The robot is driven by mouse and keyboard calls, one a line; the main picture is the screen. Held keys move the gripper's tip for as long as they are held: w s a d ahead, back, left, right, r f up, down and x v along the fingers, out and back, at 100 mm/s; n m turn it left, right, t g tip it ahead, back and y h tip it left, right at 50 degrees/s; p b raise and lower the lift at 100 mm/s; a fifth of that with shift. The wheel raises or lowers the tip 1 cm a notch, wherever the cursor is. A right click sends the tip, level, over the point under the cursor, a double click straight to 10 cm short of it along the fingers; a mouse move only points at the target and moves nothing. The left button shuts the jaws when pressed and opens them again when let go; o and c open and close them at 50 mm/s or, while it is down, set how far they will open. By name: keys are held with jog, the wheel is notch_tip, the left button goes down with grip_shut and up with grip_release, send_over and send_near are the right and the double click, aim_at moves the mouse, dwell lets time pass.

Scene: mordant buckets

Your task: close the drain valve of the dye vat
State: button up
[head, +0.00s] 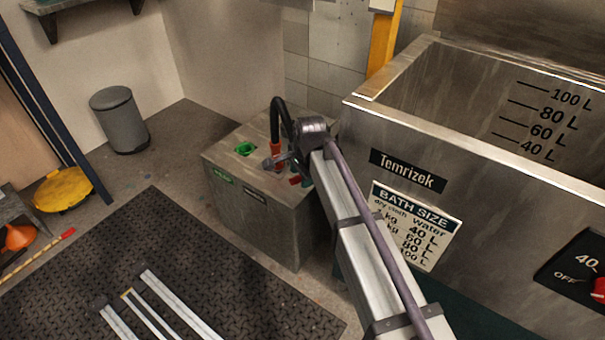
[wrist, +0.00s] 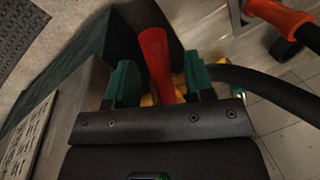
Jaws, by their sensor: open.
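The dye vat (head: 500,215) is a large open steel tank at the right of the head view, with a name plate and a bath size sign on its front. In the wrist view, a red lever handle (wrist: 154,50) stands up between the teal fingers of my gripper (wrist: 160,82). My gripper is open, with one finger on each side of the lever; the lever looks nearer the left finger. Yellow brass-coloured parts (wrist: 179,85) show behind the lever. The rest of the valve is hidden by my gripper. In the head view my arm largely hides this area.
A dark mat (head: 160,265) covers the floor.

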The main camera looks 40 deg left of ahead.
notch_tip(320, 180, up, 11)
jog(key=d+p, duration=0.2)
jog(key=p, duration=0.8)
jog(key=shift+s+f+p, duration=0.15)
jog(key=shift+s+p, duration=0.15)
